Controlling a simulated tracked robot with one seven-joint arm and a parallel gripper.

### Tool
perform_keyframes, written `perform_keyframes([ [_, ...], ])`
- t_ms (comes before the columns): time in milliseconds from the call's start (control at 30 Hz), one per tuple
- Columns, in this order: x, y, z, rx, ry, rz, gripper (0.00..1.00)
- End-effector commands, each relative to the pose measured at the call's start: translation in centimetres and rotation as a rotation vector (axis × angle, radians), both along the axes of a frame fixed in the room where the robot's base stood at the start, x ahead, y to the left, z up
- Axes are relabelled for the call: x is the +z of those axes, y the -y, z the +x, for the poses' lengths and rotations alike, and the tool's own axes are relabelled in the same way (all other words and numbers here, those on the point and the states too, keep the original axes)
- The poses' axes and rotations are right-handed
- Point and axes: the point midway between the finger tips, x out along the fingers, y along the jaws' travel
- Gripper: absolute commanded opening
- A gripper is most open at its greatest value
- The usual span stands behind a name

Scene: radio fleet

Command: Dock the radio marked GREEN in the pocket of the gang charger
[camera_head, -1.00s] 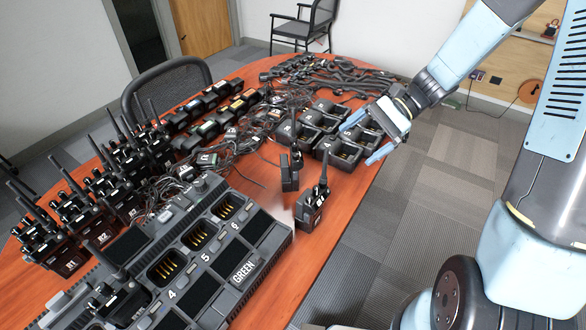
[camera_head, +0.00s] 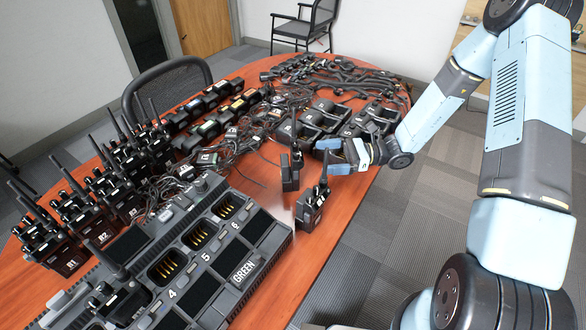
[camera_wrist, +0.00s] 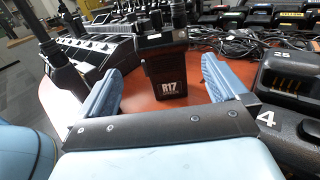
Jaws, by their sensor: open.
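The gang charger (camera_head: 190,290) lies at the near left in the head view, with a GREEN label (camera_head: 243,270) on it. Its pockets beside numbers 4, 5 and 6 look empty; a radio (camera_head: 120,302) stands in a nearer one. Two radios stand right of the charger, a farther one (camera_head: 290,172) and a nearer one (camera_head: 311,207). My gripper (camera_head: 334,156) is open, just right of them, pointing left. In the wrist view a radio marked R17 (camera_wrist: 168,84) stands ahead between the open fingers, apparently untouched. No GREEN mark shows on either radio.
Several labelled radios (camera_head: 75,212) stand along the left. Single chargers (camera_head: 325,112) lie behind my gripper, with one marked 4 (camera_wrist: 290,135) close by its right side. Tangled cables (camera_head: 225,150) cover the table's middle. Bare table (camera_head: 262,190) shows around the two radios.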

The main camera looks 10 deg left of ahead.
Motion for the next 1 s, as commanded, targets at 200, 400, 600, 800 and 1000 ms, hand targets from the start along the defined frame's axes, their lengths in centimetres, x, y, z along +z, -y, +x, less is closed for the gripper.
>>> perform_keyframes([
  [200,0.1,-3.7,-1.1,0.004,0.0,-0.001,1.0],
  [400,0.1,-6.3,-1.9,0.003,0.001,0.0,1.0],
  [600,0.1,-7.2,-2.1,0.002,0.002,-0.002,1.0],
  [800,0.3,-9.6,-2.5,0.004,0.001,-0.001,1.0],
  [1000,0.4,-11.7,-3.1,0.003,0.002,0.0,1.0],
])
